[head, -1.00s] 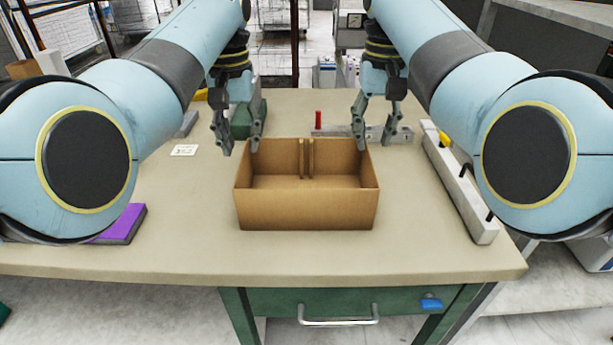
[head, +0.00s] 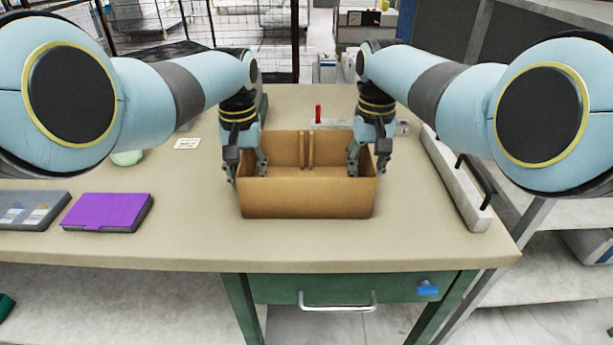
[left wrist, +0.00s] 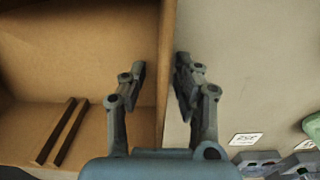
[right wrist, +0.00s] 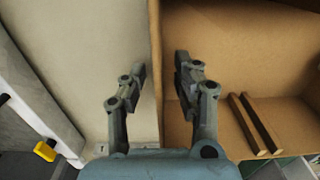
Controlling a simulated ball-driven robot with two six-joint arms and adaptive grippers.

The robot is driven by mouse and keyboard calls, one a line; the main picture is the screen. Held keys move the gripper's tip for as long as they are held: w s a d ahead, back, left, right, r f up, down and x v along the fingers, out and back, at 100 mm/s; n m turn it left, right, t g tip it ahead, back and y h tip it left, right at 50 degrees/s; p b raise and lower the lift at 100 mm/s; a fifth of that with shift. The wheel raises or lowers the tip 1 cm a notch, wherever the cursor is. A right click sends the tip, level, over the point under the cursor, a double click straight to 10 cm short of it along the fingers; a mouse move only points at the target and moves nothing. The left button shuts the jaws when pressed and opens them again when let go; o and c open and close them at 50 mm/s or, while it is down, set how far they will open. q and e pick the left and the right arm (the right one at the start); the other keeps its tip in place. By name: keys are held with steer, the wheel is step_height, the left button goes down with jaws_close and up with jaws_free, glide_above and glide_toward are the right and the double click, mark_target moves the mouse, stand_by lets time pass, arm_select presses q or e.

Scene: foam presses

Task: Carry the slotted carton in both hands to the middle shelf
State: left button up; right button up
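The slotted carton (head: 307,198) is an open-topped brown box standing on the beige bench, with a pair of slotted strips on its inner far wall. My left gripper (head: 246,174) straddles its left wall, one finger inside and one outside. In the left wrist view the fingers are open with the carton wall (left wrist: 166,60) between them and gaps beside it. My right gripper (head: 368,170) straddles the right wall the same way; the right wrist view shows its fingers open around that wall (right wrist: 155,60). A grey shelf unit (head: 560,212) shows at the right; I cannot tell which board is the middle one.
A long grey bar with black handles (head: 455,180) lies right of the carton. A purple-topped block (head: 107,211) and a grey tray (head: 30,210) lie at the left. A metal block with a red peg (head: 318,115) is behind. The bench front (head: 300,245) is clear.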

arm_select(q)
steer(key=shift+s+f, duration=0.15)
steer(key=shift+f, duration=0.05)
arm_select(e)
steer(key=shift+s+f, duration=0.15)
steer(key=shift+f, duration=0.05)
arm_select(q)
jaws_close()
arm_select(e)
jaws_close()
